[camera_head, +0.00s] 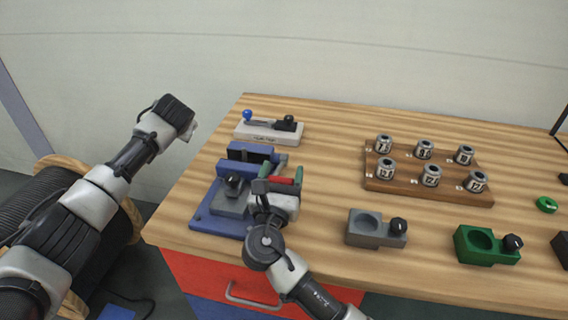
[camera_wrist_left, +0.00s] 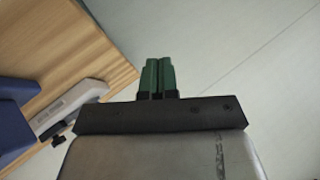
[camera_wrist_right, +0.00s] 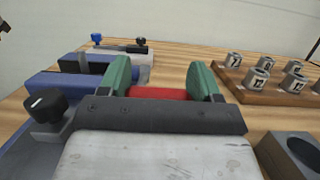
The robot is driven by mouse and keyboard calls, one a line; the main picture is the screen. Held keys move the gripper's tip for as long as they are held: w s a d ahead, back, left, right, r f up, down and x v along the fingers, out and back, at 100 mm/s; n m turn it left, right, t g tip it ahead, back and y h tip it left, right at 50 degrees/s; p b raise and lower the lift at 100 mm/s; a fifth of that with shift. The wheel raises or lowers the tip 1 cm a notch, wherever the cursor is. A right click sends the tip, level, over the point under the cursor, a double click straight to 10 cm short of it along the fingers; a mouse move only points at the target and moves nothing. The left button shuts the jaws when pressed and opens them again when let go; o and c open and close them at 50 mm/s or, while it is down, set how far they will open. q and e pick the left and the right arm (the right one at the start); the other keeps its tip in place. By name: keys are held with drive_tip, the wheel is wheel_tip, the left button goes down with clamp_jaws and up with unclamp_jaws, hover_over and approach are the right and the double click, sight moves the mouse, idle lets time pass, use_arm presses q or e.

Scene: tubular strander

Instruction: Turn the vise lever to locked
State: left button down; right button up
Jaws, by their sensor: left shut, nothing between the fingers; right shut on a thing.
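The blue vise (camera_head: 208,220) stands on the left front of the wooden bench, with blue jaw blocks and a black knob (camera_head: 233,183) on a grey block. My right gripper (camera_head: 282,178) is at the vise's right side. Its green fingers are on both sides of a red bar, the vise lever (camera_head: 284,181), and are shut on it. The red lever also shows between the fingers in the right wrist view (camera_wrist_right: 158,93). My left gripper (camera_wrist_left: 158,76) is shut and empty, raised off the bench's left edge. Its fingers are hidden in the head view.
A white fixture (camera_head: 268,134) with a blue-knobbed lever stands behind the vise. A wooden board (camera_head: 400,187) holds several numbered metal collars. A grey block (camera_head: 368,238) and a green block (camera_head: 480,255), each with a black knob, stand at the front. A cable reel (camera_head: 60,215) is left of the bench.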

use_arm(q)
drive_tip(key=s+d+r+n+g+h, duration=0.15)
drive_tip(key=s+d+r, duration=0.25)
drive_tip(key=d, duration=0.4)
drive_tip(key=s+d+r+g+h, duration=0.25)
drive_tip(key=d+r, duration=0.25)
drive_tip(key=d, duration=0.3)
use_arm(e)
drive_tip(key=shift+a+r, duration=0.1)
use_arm(q)
drive_tip(key=s+d+r+g, duration=0.2)
drive_tip(key=s+d+r, duration=0.25)
drive_tip(key=s, duration=0.25)
drive_tip(key=s+d+r+g, duration=0.2)
drive_tip(key=s+d+r, duration=0.1)
drive_tip(key=s+d, duration=0.3)
drive_tip(key=shift+s+a+f, duration=0.1)
drive_tip(key=shift+s+f, duration=0.1)
drive_tip(key=shift+f, duration=2.1)
drive_tip(key=shift+s+f, duration=0.15)
drive_tip(key=shift+f, duration=2.2)
drive_tip(key=shift+s+a+f, duration=0.1)
drive_tip(key=shift+s+f, duration=0.1)
drive_tip(key=shift+f, duration=2.1)
use_arm(e)
drive_tip(key=shift+r, duration=0.1)
